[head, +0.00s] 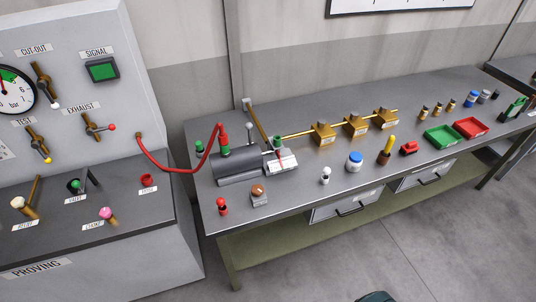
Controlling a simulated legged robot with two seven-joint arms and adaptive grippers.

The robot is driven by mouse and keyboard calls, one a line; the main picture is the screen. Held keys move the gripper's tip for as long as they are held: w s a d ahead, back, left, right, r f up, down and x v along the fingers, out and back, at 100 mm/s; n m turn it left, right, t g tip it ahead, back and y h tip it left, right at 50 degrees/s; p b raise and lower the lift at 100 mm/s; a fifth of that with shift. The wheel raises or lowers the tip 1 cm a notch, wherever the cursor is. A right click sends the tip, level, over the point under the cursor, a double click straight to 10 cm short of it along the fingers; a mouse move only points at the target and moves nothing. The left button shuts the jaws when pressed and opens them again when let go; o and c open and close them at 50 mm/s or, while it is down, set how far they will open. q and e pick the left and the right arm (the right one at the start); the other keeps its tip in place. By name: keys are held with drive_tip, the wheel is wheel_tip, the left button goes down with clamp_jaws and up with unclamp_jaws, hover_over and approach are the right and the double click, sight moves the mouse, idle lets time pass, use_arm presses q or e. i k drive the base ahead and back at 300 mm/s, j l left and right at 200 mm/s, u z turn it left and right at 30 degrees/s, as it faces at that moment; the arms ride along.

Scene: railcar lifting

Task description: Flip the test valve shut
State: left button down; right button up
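The test valve (36,143) is on the sloped grey panel at the left of the head view, under a TEST label. Its dark lever slants down and to the right and ends in a yellow knob (48,160). A round bar gauge (14,90) is above it, cut by the left picture edge. Neither of my grippers shows in this view, and nothing touches the valve.
Near it are the cut-out valve (43,84), white-tipped, and the exhaust valve (97,125), red-tipped. Below, several knobs and levers stand on the console desk (70,230). A red hose (180,171) runs to the cluttered workbench (300,205) at right.

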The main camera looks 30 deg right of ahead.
sight(35, 145)
drive_tip(key=i+j+z, duration=0.15)
drive_tip(key=j, duration=0.35)
drive_tip(key=i+j+z, duration=0.15)
drive_tip(key=j, duration=0.35)
drive_tip(key=i+j+z, duration=0.15)
drive_tip(key=j, duration=0.4)
drive_tip(key=i+j+z, duration=0.15)
drive_tip(key=j, duration=0.4)
drive_tip(key=j+z, duration=0.1)
drive_tip(key=j, duration=0.45)
drive_tip(key=i, duration=0.05)
